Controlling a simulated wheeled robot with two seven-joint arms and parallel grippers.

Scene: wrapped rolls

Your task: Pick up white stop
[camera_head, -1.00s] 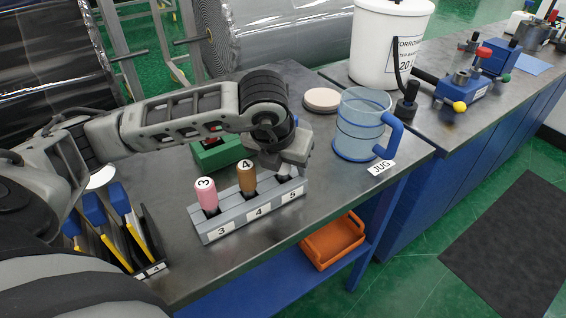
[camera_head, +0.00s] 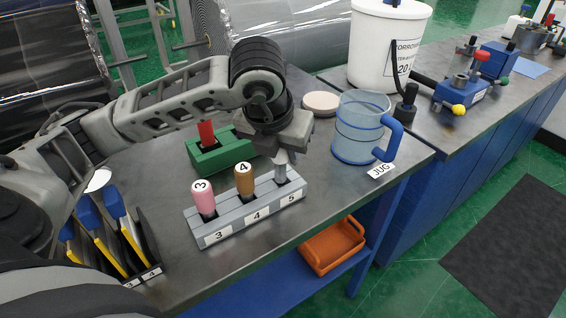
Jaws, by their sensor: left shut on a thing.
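A grey rack (camera_head: 222,222) with slots labelled 3, 4 and 5 stands on the bench. A pink stop marked 3 (camera_head: 203,197) and a brown stop marked 4 (camera_head: 244,181) stand upright in their slots. My left gripper (camera_head: 281,158) is above slot 5, pointing down, shut on what seems to be the white stop. Little of that stop can be told apart from the gripper; a pale grey stem shows between gripper and slot. I cannot tell whether its lower end is clear of the slot. My right gripper is not in view.
A green block (camera_head: 225,158) with a red peg (camera_head: 206,134) lies behind the rack. A clear jug with blue trim (camera_head: 362,130) and a round pale disc (camera_head: 321,103) stand to the right. Blue-and-yellow tools (camera_head: 110,235) stand at left. An orange bin (camera_head: 332,247) is on the lower shelf.

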